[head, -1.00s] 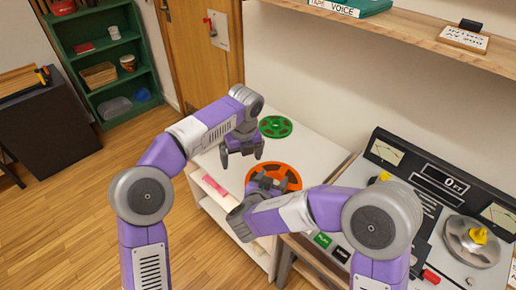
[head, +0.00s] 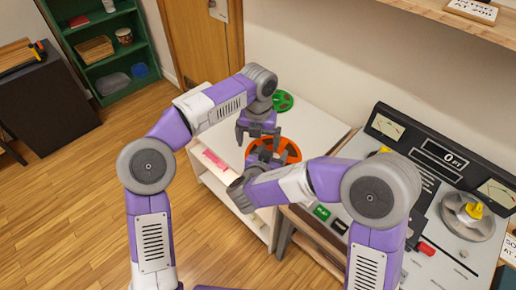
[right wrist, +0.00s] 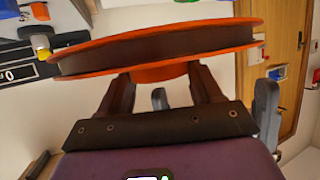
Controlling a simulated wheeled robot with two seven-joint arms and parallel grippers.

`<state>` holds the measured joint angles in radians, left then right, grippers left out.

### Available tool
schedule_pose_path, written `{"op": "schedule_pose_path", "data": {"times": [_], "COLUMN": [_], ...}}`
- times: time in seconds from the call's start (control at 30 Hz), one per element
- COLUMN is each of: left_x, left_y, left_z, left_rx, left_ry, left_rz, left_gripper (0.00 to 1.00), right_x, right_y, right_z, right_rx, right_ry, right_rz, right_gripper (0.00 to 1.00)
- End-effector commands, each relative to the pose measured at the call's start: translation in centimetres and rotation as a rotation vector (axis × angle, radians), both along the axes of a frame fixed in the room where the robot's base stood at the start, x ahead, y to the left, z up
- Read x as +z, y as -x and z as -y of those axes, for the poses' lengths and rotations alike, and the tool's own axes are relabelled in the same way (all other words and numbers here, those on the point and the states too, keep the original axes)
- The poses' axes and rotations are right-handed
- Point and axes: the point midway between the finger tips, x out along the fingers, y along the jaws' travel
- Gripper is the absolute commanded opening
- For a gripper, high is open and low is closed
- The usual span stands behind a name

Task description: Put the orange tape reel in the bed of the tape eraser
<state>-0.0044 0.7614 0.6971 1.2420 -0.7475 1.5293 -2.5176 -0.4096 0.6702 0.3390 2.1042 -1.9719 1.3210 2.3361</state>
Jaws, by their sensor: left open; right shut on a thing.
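The orange tape reel (head: 291,150) is partly hidden behind my right gripper (head: 264,164) in the head view. In the right wrist view my right gripper (right wrist: 163,78) is shut on the middle of the orange reel (right wrist: 155,48), whose flanges show edge-on across the top. My left gripper (head: 258,139) is open and empty, at the reel's far-left edge in the head view; I cannot tell whether it touches the reel. I cannot make out the tape eraser or its bed.
A green reel (head: 283,101) lies on the white cabinet top (head: 320,128), behind my left gripper. A tape machine (head: 455,160) with meters and a yellow-capped reel stands at the right. A wall shelf (head: 440,15) hangs above. A green shelf unit (head: 95,47) stands at the far left.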

Motion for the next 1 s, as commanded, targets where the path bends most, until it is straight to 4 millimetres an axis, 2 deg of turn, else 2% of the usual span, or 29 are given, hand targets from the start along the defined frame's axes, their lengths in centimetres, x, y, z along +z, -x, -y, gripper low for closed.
{"op": "schedule_pose_path", "data": {"times": [0.1,0.3,0.67,1.0], "left_x": [-2.0,-4.0,-4.5,-4.4], "left_y": [0.1,0.0,0.0,0.1], "left_z": [-0.1,0.0,0.0,0.2], "left_rx": [0.001,0.002,0.002,0.000], "left_ry": [0.000,-0.001,0.000,0.003], "left_rz": [-0.003,-0.001,0.001,0.000], "left_gripper": [1.00,1.00,1.00,0.49], "right_x": [0.1,0.1,0.1,0.1], "right_y": [0.0,0.0,0.0,0.0], "right_z": [0.0,0.0,0.0,-0.1], "right_rx": [0.000,0.000,0.000,0.002], "right_ry": [0.000,0.000,0.000,-0.001], "right_rz": [0.002,0.002,0.002,0.003], "right_gripper": [0.20,0.20,0.20,0.20]}}
